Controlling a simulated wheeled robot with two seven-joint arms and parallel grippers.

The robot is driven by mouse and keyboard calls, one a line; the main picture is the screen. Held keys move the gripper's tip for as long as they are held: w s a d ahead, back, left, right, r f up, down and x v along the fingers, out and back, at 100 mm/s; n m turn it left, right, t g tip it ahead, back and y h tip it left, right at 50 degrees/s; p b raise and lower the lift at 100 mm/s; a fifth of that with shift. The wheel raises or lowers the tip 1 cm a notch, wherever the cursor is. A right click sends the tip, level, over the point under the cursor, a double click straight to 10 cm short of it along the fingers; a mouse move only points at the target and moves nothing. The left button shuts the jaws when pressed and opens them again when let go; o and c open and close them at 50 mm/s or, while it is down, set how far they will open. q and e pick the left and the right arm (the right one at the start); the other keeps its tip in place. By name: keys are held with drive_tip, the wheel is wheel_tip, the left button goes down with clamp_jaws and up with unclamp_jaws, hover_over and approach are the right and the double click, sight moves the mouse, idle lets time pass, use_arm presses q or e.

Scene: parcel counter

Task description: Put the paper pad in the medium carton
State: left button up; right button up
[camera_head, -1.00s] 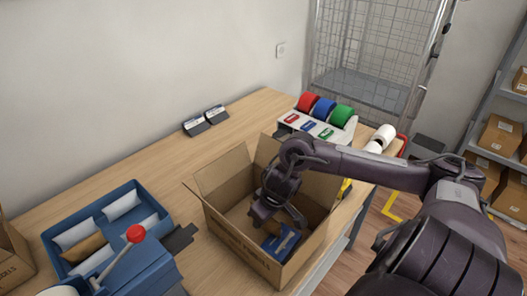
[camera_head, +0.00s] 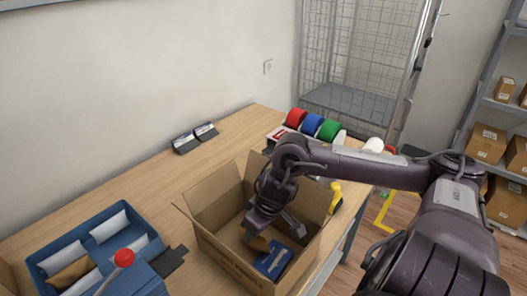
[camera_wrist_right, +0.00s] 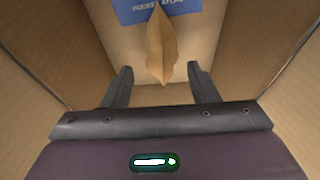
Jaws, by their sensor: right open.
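The medium carton (camera_head: 229,259) stands open on the counter with its flaps spread. My right gripper (camera_wrist_right: 160,70) reaches down inside it with its jaws open. The brown crumpled paper pad (camera_wrist_right: 160,48) is between the fingers in the wrist view, with a gap to each finger. It also shows inside the carton just below the gripper in the head view (camera_head: 258,243). I cannot tell whether it rests on the floor. A blue boxed item (camera_head: 273,262) lies in the carton beside the pad.
A blue tray (camera_head: 92,226) at the left holds white pads and another brown pad. A red-knobbed device (camera_head: 124,258) stands in front. Tape rolls (camera_head: 312,124) and a yellow object (camera_head: 336,196) are beyond the carton. The counter's back middle is mostly clear.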

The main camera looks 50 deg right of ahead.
drive_tip(key=v, duration=0.3)
drive_tip(key=shift+s, duration=0.15)
drive_tip(key=shift+p+v, duration=0.7)
drive_tip(key=shift+v, duration=1.7)
